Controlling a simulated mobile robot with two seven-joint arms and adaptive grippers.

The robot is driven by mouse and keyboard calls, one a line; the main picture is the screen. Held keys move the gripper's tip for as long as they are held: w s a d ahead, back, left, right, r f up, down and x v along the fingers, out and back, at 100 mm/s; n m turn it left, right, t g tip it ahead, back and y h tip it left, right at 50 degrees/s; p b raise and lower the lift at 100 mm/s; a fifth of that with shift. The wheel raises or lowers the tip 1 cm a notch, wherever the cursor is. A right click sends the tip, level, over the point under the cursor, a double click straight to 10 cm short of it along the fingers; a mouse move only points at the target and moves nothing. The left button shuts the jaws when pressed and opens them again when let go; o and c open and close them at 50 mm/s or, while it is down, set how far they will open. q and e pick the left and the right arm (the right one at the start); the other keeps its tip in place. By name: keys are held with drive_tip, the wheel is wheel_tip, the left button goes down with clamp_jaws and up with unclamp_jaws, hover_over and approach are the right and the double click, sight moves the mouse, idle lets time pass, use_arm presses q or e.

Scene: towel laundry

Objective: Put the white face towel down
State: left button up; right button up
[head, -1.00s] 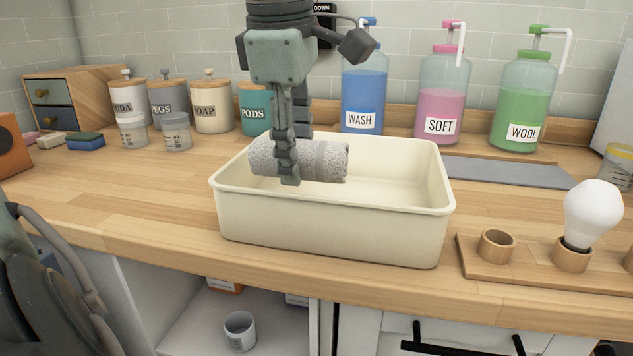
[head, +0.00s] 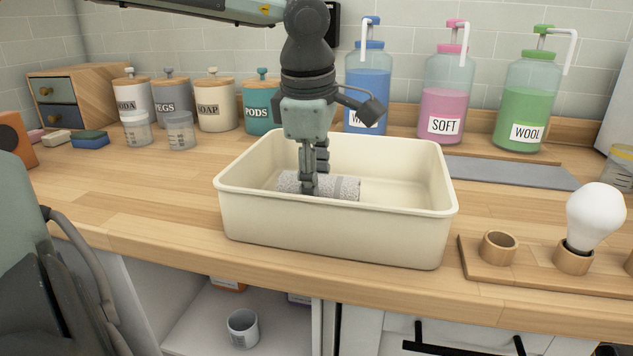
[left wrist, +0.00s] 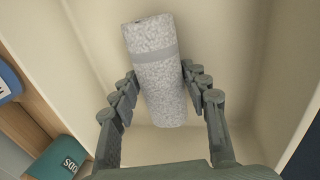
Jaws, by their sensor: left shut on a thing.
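The white face towel (head: 345,189) is rolled up, speckled whitish grey with a plain grey band near one end. It lies lengthwise left to right, low inside the cream bin (head: 335,228). My left gripper (head: 309,185) points down into the bin and is shut on the towel, with fingers on both sides of the roll. In the left wrist view the towel (left wrist: 163,85) sits between the fingertips (left wrist: 158,78), above the bin's pale floor. The bin's front wall hides whether its underside touches the floor. My right gripper is not in view.
Blue, pink (head: 443,115) and green (head: 525,105) pump bottles stand behind the bin, beside a grey mat (head: 510,172). Labelled jars (head: 215,105) stand at the back left. A wooden holder (head: 500,270) with a white bulb (head: 595,215) is at the right.

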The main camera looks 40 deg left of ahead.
use_arm(q)
drive_tip(key=shift+f, duration=0.1)
drive_tip(key=o, duration=1.1)
drive_tip(key=v, duration=1.2)
drive_tip(key=shift+a, duration=0.1)
